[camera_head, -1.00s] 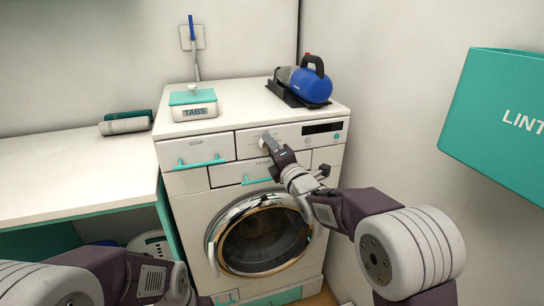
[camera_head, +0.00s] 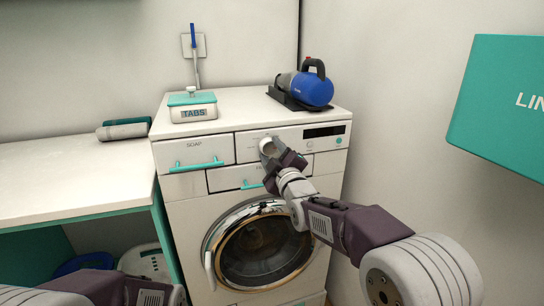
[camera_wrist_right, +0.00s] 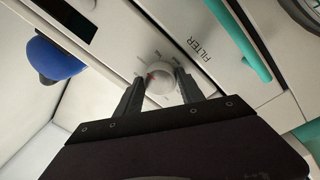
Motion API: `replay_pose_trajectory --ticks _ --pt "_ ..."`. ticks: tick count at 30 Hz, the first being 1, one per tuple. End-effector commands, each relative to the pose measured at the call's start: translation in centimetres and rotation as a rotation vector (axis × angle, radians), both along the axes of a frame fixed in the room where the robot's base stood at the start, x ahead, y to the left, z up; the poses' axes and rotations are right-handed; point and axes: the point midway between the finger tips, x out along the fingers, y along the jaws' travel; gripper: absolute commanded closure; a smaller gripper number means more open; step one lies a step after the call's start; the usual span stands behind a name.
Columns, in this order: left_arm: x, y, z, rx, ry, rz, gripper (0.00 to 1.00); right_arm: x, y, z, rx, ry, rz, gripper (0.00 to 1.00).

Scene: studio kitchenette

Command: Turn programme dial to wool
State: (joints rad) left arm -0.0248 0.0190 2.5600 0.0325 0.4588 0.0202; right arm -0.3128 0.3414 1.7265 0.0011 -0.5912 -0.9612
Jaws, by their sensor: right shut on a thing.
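The programme dial (camera_wrist_right: 160,78) is a round pale knob with a red mark, on the front panel of the white washing machine (camera_head: 190,195). Small labels ring it, too blurred to read. In the right wrist view my right gripper (camera_wrist_right: 158,88) has one finger on each side of the dial and is shut on it. In the head view the right gripper (camera_head: 272,149) is at the panel between the soap drawer and the dark display (camera_head: 323,131), with the dial (camera_head: 268,146) partly hidden by it. My left arm shows at the lower left; its gripper is out of frame.
The soap drawer (camera_head: 195,152) and filter flap (camera_head: 230,178) have teal handles close to the dial. A teal lint box (camera_head: 500,105) is at the right wall.

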Motion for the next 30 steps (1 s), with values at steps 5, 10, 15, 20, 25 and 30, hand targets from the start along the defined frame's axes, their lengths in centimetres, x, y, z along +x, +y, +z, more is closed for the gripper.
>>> replay_pose_trajectory --ticks 5,10,15,20,25,30 --pt "0.0 0.0 -0.56 0.0 0.0 0.0 1.0 -0.04 0.09 -0.16 0.157 0.052 0.0 0.95" --pt "0.0 0.0 -0.82 0.0 0.0 0.0 1.0 -0.06 0.15 -0.13 0.309 0.102 0.0 0.95" --pt "0.0 0.0 -0.99 0.0 0.0 0.0 1.0 -0.07 0.21 -0.09 0.464 0.151 0.0 0.95" --pt "0.0 0.0 -1.08 0.0 0.0 0.0 1.0 -0.1 0.3 -0.12 0.608 0.2 0.001 0.95" --pt "0.01 0.0 -1.13 0.0 0.0 0.0 1.0 -0.11 0.35 -0.09 0.762 0.25 0.0 0.95" --pt "0.0 0.0 -1.19 0.0 0.0 0.0 1.0 -0.12 0.39 -0.07 0.916 0.3 -0.001 0.95"
